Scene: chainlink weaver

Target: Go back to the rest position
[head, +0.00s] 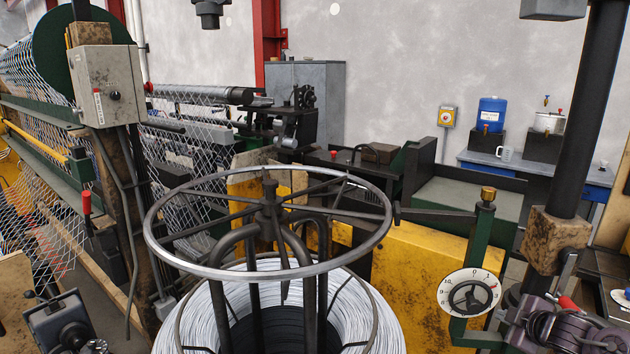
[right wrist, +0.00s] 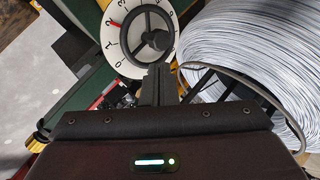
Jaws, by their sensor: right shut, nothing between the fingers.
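My right gripper (head: 510,314) is at the lower right of the head view, close beside the white numbered dial (head: 469,293). Its fingers are together with nothing between them. In the right wrist view the closed fingers of the right gripper (right wrist: 158,86) point at the dial (right wrist: 120,22), which has a dark three-spoke handwheel and a red mark. The fingertips overlap the wheel's lower edge in that view; I cannot tell whether they touch it.
A large wire coil (head: 384,327) stands under a round spoked metal frame (head: 160,250) in the middle. A dark post (head: 585,110) rises close to my right arm. A yellow machine panel (head: 415,290) is behind the dial. A blue-edged bench (head: 590,180) stands at the back right.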

